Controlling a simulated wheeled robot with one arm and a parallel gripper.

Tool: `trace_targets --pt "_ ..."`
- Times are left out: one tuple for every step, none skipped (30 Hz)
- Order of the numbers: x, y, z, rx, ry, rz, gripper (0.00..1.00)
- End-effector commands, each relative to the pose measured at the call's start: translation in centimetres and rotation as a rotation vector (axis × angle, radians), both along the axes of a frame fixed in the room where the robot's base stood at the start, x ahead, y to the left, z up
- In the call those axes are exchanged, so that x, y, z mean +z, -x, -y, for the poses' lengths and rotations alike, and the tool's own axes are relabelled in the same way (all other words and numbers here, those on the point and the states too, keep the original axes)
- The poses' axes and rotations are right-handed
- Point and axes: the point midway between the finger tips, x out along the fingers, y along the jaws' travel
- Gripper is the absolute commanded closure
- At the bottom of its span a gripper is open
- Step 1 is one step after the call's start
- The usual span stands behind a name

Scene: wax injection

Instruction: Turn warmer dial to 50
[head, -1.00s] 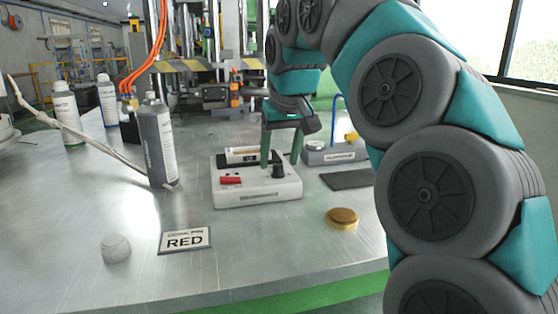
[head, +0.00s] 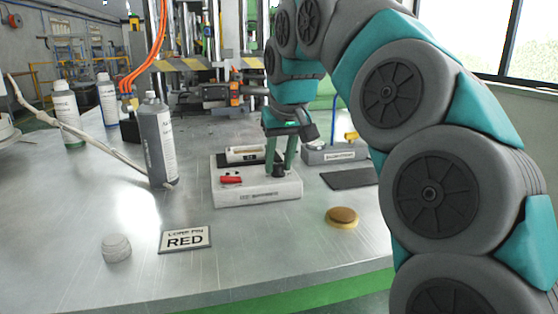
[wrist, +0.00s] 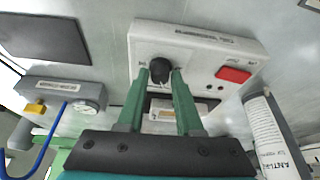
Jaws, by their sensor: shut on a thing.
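The warmer (head: 257,194) is a white box on the metal table, with a red switch (head: 231,180) at its left and a black dial (head: 279,170) at its right. In the wrist view the warmer (wrist: 200,45) is seen from above, upside down, with the black dial (wrist: 159,71) and red switch (wrist: 233,75). My gripper (head: 279,166) points down over the warmer with its green fingers on either side of the dial, shut on it. In the wrist view my gripper (wrist: 160,73) has its fingertips against the dial. The dial's scale and setting cannot be read.
A grey bottle (head: 158,140) stands left of the warmer. A grey device (head: 328,153) and dark mat (head: 350,178) lie to the right. A RED sign (head: 185,239), a whitish cup (head: 116,248) and a gold disc (head: 342,217) are in front.

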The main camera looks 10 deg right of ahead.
Motion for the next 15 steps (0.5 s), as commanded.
trace_targets --pt "0.00 0.01 0.00 0.000 0.000 0.000 0.91" --pt "0.00 0.01 0.00 0.000 0.000 0.000 0.94" --pt "0.00 0.01 -0.01 0.000 0.000 0.000 0.99" --pt "-0.01 0.00 -0.01 0.000 0.000 0.000 1.00" --pt "0.00 0.01 -0.01 0.000 0.000 0.000 1.00" --pt "0.00 0.01 -0.01 0.000 0.000 0.000 1.00" --pt "0.00 0.01 -0.01 0.000 0.000 0.000 1.00" --pt "0.00 0.01 -0.01 0.000 0.000 0.000 1.00" --pt "0.00 0.01 -0.01 0.000 0.000 0.000 1.00" --pt "-0.01 0.01 -0.01 0.000 0.000 0.000 1.00" --pt "-0.01 0.01 -0.01 -0.001 0.000 0.000 1.00" --pt "-0.03 0.01 0.00 -0.002 0.000 0.000 1.00" --pt "-0.04 0.01 0.00 -0.004 0.000 0.000 1.00" --pt "-0.06 0.01 0.00 -0.008 0.000 -0.001 1.00" --pt "-0.07 0.01 0.01 -0.014 0.001 -0.001 1.00"
